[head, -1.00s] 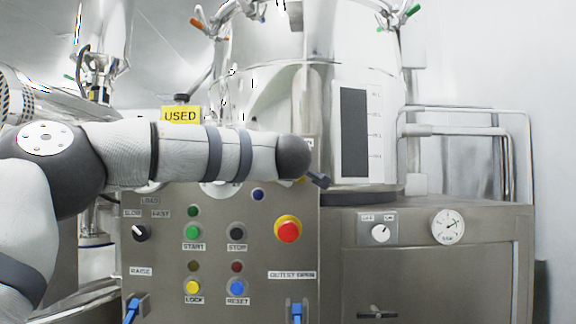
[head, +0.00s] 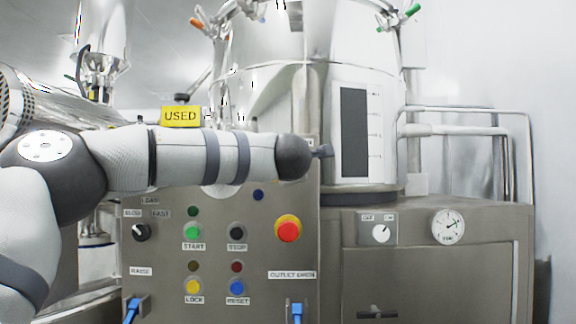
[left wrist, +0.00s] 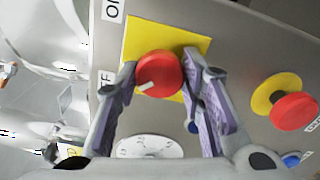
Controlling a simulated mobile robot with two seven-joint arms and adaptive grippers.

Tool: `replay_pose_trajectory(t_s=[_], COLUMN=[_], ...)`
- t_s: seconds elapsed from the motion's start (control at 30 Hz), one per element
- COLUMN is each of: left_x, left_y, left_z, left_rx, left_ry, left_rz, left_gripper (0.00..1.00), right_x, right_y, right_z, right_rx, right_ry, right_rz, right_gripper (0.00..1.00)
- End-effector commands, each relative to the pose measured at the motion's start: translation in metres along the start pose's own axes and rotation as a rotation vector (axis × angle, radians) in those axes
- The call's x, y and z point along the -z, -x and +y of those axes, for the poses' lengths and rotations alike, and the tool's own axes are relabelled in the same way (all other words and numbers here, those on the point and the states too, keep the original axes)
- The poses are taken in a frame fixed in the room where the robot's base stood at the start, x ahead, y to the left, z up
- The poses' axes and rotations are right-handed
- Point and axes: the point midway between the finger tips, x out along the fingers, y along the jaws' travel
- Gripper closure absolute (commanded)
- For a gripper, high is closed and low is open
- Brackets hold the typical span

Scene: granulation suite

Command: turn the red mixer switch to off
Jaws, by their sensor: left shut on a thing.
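The red mixer switch (left wrist: 160,68) is a round knob with a short white mark, on a yellow plate (left wrist: 192,40) in the left wrist view. Its white mark points to the lower left, on the side of a partly covered label (left wrist: 106,78) ending in F. Another label (left wrist: 113,9) starting with O is higher up. My left gripper (left wrist: 158,72) has one finger on each side of the knob and is shut on it. In the head view my left forearm hides the switch and the gripper. My right gripper is in neither view.
A red mushroom button on a yellow ring (head: 288,229) sits right of the switch, also in the left wrist view (left wrist: 293,110). Below my arm are a black selector (head: 141,232), a green START button (head: 193,232) and a blue RESET button (head: 237,287).

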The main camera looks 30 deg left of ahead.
Motion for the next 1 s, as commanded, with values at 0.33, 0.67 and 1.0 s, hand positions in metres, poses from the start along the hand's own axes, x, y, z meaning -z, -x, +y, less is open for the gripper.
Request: replay_pose_trajectory(t_s=[0.33,0.67,1.0], left_x=[-0.0002,-0.0002,-0.0001], left_y=[0.0000,0.0000,0.0000], left_z=[-0.0001,-0.0001,0.0000], left_rx=[0.000,0.000,0.000], left_ry=[0.063,0.067,0.065], left_rz=[-0.001,-0.001,0.000], left_gripper=[0.92,0.92,0.44], right_x=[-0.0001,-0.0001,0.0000], right_y=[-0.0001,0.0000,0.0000], right_z=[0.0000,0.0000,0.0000], right_rx=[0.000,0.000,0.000], right_ry=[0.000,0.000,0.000], right_rz=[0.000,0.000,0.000], right_gripper=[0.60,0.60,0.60])
